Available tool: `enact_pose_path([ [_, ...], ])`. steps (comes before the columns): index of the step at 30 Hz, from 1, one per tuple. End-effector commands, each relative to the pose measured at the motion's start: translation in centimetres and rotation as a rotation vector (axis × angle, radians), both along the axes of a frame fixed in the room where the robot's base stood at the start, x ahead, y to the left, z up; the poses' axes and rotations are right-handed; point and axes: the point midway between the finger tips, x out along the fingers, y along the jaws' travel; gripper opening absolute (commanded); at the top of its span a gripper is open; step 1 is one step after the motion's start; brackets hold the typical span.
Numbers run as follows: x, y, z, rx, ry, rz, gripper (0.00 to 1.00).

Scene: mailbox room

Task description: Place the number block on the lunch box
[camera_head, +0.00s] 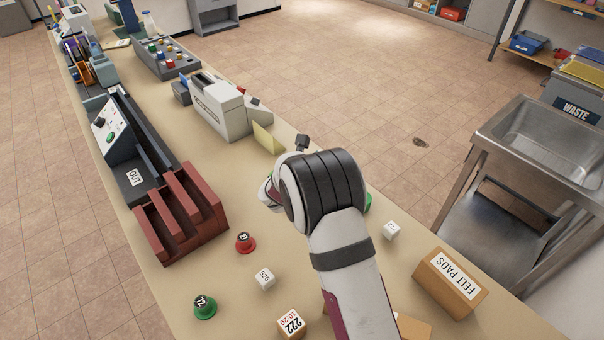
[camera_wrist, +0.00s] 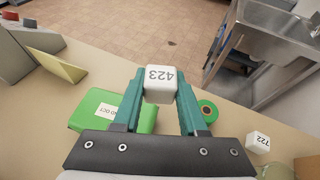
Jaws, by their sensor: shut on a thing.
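My gripper (camera_wrist: 162,86) has two teal fingers, shut on a white number block (camera_wrist: 160,84) marked 423. The block sits between the fingertips with its printed face toward the wrist camera. A green, flat box with a white label, which looks like the lunch box (camera_wrist: 92,104), lies on the counter to the left of and partly behind the left finger. The block appears apart from the box, to its upper right in the wrist view. In the head view my arm hides the gripper, the held block and most of the green box.
Another white block (camera_head: 391,231) and a FELT PADS box (camera_head: 451,283) stand farther right. A red organizer (camera_head: 181,217), a red knob (camera_head: 245,242), and a grey machine (camera_head: 217,106) stand left. A steel sink (camera_head: 540,140) is beyond the counter.

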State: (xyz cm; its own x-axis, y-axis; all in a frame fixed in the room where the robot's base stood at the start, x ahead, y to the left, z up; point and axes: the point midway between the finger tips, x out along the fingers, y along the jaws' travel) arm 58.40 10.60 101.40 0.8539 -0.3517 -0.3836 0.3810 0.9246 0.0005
Motion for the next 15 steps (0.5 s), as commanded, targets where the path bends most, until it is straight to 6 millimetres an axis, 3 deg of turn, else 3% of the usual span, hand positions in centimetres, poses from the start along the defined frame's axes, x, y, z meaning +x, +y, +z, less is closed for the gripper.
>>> enact_pose_path([
  [3, 0.8, 3.0, -1.9, 0.0, 0.0, 0.002, 0.0],
  [6, 1.3, 4.3, -2.7, 0.0, 0.0, 0.0, 0.0],
  [12, 1.4, 4.6, -6.3, -0.002, 0.003, -0.002, 0.0],
  [15, 1.4, 4.7, -6.9, 0.0, 0.0, -0.001, 0.0],
])
